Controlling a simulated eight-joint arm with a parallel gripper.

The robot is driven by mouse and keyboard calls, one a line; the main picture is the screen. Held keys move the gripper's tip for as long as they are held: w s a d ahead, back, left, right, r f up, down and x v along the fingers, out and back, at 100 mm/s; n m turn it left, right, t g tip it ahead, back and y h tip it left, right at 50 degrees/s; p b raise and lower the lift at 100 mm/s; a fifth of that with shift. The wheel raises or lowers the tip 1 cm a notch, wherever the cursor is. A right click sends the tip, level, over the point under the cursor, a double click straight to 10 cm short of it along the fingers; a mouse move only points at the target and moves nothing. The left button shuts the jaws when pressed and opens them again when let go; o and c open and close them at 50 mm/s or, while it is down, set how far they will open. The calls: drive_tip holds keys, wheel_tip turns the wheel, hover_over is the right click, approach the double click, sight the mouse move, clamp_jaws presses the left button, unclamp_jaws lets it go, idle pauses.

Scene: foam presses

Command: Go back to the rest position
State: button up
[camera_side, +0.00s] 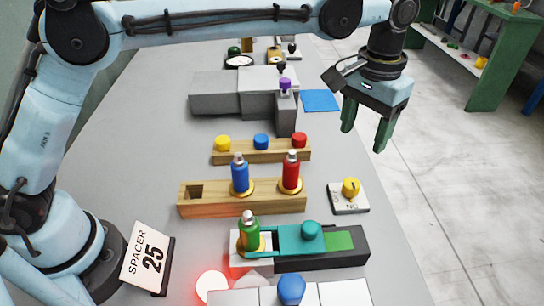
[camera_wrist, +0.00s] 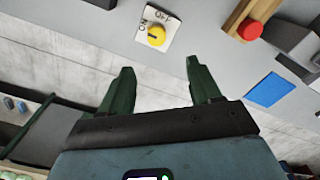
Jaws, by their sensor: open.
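My gripper (camera_side: 365,132) hangs in the air at the right edge of the table in the side view, fingers pointing down. Its two dark green fingers are apart with nothing between them. In the wrist view my gripper (camera_wrist: 160,80) also shows spread and empty, with the table edge and pale floor below it. The yellow knob (camera_side: 351,187) on its white plate stands apart from the fingers, nearer the camera, and shows at the top of the wrist view (camera_wrist: 156,36).
A wooden block (camera_side: 240,205) holds blue and red bottles. A green bottle (camera_side: 249,232) stands by the teal slider (camera_side: 311,232). Behind are a wooden rack (camera_side: 262,155) with coloured caps, grey blocks (camera_side: 215,94) and a blue square (camera_side: 320,100). A "SPACER 25" sign (camera_side: 146,257) stands front left.

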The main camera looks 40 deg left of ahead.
drive_tip(key=s+a+r+n+t, duration=0.1)
drive_tip(key=s+a+r+t, duration=0.15)
drive_tip(key=a, duration=0.55)
drive_tip(key=s+a+r+t, duration=0.1)
drive_tip(key=s+a+r, duration=0.15)
drive_tip(key=a, duration=0.45)
drive_tip(key=s+a+f+t, duration=0.1)
drive_tip(key=s+a+f, duration=0.2)
drive_tip(key=s+a, duration=0.2)
drive_tip(key=s+a+f+n+t, duration=0.1)
drive_tip(key=s+a+f+t, duration=0.1)
drive_tip(key=s+a+f, duration=0.2)
drive_tip(key=shift+s+a, duration=0.95)
drive_tip(key=shift+a, duration=0.2)
